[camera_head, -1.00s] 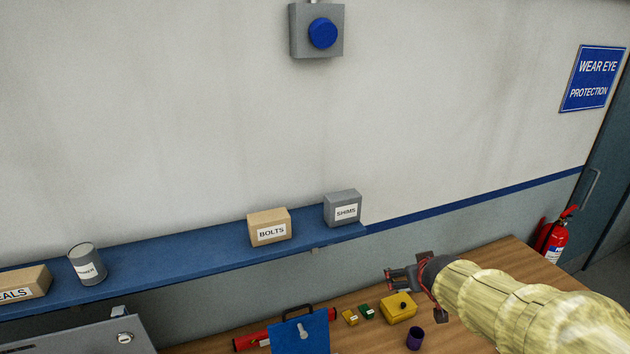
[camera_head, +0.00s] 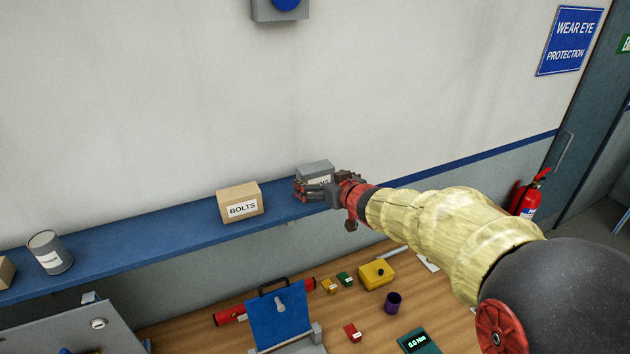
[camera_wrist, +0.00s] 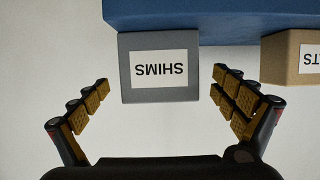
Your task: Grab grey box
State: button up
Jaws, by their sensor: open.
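The grey box (camera_head: 314,168) labelled SHIMS sits at the right end of the blue shelf (camera_head: 150,232). In the head view my gripper (camera_head: 318,189) covers much of its front. In the wrist view the grey box (camera_wrist: 159,90) appears upside down, with its label facing me. My gripper (camera_wrist: 160,102) is open there, with one finger on each side of the box. Gaps show between the fingers and the box. How far the fingertips reach along its sides is unclear.
A cardboard BOLTS box (camera_head: 240,203) stands on the shelf left of the grey box, and a grey can (camera_head: 50,252) is farther left.

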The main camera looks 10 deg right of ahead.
aim_at(319, 179)
jog(key=x, duration=0.3)
jog(key=shift+w+a+f, duration=0.1)
jog(key=shift+w+f, duration=0.1)
jog(key=shift+w, duration=0.1)
jog(key=shift+s, duration=0.1)
jog(key=shift+c, duration=1.1)
jog(key=c, duration=1.1)
jog(key=shift+r, duration=0.15)
jog(key=shift+c, duration=0.4)
